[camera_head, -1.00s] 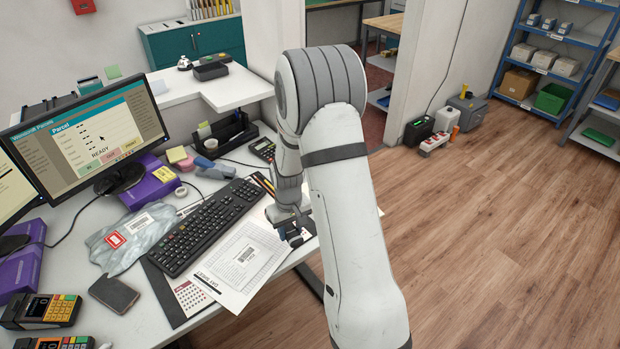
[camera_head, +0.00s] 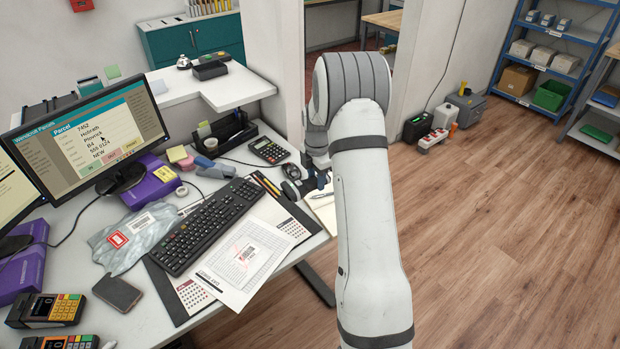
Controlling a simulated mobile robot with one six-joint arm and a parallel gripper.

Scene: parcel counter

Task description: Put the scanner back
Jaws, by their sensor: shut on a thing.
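My gripper (camera_head: 311,184) is shut on the dark scanner (camera_head: 291,190) above the right end of the desk, with the grey head to the left of the jaws. My arm hides part of it. A faint red light lies on the printed sheet (camera_head: 226,275), near its barcode (camera_head: 248,253). The monitor (camera_head: 88,140) shows a filled-in parcel record. No holder for the scanner can be made out clearly; a small dark rounded object (camera_head: 290,171) sits just behind the scanner.
The keyboard (camera_head: 208,226), grey parcel bag (camera_head: 133,235) and calculator (camera_head: 268,151) lie left of my gripper. A black desk organiser (camera_head: 228,133) stands behind them. A notepad (camera_head: 323,207) lies below my gripper at the desk's right edge. Open floor is on the right.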

